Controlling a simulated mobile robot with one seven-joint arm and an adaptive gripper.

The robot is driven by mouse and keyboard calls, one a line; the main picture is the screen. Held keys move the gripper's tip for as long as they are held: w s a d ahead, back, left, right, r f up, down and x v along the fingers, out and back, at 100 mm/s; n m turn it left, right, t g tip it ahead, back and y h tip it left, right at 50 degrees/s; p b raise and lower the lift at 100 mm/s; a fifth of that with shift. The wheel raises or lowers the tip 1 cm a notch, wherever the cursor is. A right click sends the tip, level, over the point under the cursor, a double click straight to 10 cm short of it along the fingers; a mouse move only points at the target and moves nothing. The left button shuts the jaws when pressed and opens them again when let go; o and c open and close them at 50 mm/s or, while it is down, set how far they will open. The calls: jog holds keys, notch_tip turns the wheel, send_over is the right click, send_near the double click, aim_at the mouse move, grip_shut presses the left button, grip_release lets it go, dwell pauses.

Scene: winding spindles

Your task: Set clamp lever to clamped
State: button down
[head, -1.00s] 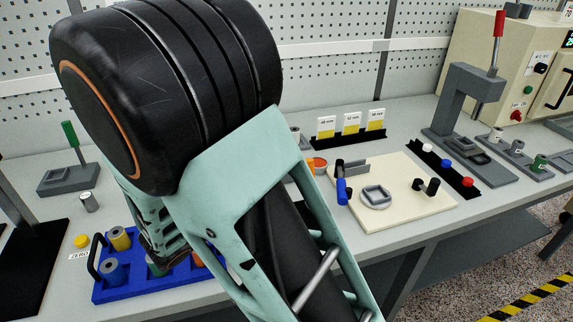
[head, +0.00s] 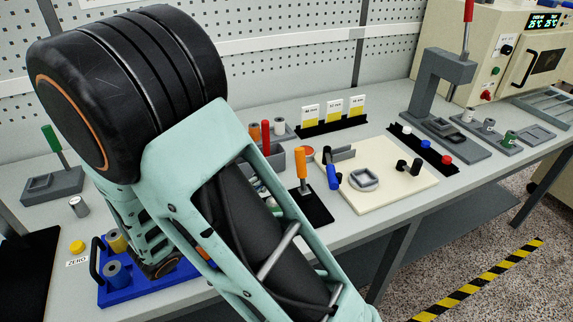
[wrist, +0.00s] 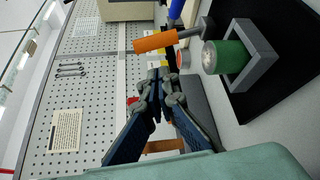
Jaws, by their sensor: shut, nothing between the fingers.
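A lever with an orange handle (head: 300,162) stands upright on a black base plate (head: 316,207) in the head view; I take it as the clamp lever. In the wrist view the orange handle (wrist: 155,41) lies across the picture, beside a green spindle (wrist: 226,57) seated in a grey block (wrist: 256,52) on the black plate. My gripper (wrist: 155,82) is shut and empty, with its fingertips just below the orange handle in the wrist picture. I see no clear contact. In the head view my arm hides the gripper and most of the spindle.
A cream board (head: 400,190) with a blue-handled lever (head: 332,176) stands right of the black plate. A grey bin (head: 270,158), a red handle (head: 266,137) and label cards (head: 333,108) are behind. A blue tray (head: 148,290) with spindles lies front left.

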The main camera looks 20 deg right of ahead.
aim_at(301, 170)
jog(key=x, duration=1)
jog(key=shift+p, duration=0.35)
jog(key=shift+s+a+b, duration=0.1)
jog(key=shift+b, duration=0.45)
